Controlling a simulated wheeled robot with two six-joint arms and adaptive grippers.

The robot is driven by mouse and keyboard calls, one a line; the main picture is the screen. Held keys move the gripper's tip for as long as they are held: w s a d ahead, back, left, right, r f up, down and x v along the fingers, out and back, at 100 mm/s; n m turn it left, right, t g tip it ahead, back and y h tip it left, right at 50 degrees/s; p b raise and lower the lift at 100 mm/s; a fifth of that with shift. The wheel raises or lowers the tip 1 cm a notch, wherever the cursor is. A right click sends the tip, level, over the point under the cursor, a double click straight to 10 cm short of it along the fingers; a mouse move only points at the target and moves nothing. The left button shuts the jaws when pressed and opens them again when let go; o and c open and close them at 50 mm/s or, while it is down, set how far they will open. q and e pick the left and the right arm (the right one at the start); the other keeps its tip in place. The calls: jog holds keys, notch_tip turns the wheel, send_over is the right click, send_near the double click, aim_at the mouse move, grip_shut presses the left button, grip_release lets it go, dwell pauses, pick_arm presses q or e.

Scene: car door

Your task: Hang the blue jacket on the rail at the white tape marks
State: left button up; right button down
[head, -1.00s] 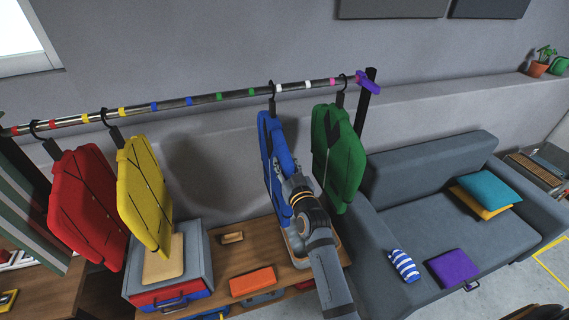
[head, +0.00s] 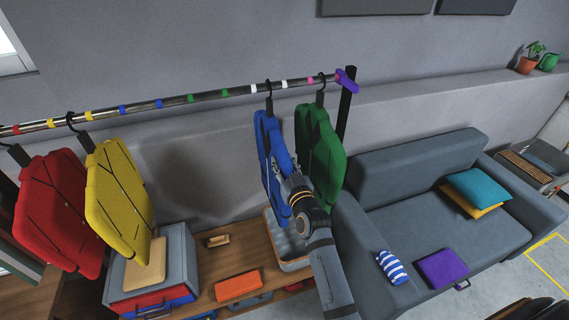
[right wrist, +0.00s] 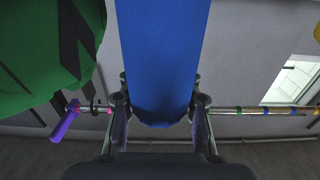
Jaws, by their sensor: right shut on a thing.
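The blue jacket (head: 272,160) hangs upright with its black hook at the rail (head: 200,97). The hook shows between the two white tape marks (head: 254,88) (head: 284,84); I cannot tell whether it bears on the rail. My right gripper (head: 284,178) is shut on the jacket's side, and the arm hides part of it. In the right wrist view the jacket (right wrist: 163,60) fills the middle between the two fingers (right wrist: 160,112). My left gripper is not in view.
A green jacket (head: 322,150) hangs close on the right, near the purple rail end (head: 347,80). Yellow (head: 120,200) and red (head: 60,210) jackets hang at the left. Rail between yellow and blue is free. A bench (head: 258,262) stands below, a grey sofa (head: 400,220) right.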

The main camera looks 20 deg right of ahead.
jog(key=shift+a+r, duration=0.15)
jog(key=shift+r, duration=0.05)
jog(key=c, duration=1.2)
grip_release()
jog(key=shift+w, duration=0.1)
jog(key=o, duration=0.4)
jog(key=shift+d+f, duration=0.15)
jog(key=shift+d, duration=0.1)
jog(key=shift+c, duration=0.2)
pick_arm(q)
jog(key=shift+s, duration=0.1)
pick_arm(e)
jog(key=shift+a, duration=0.1)
jog(key=shift+s+f, duration=0.15)
jog(key=shift+s, duration=0.2)
jog(key=s, duration=0.7)
jog(key=shift+s, duration=0.3)
jog(key=shift+w, duration=0.1)
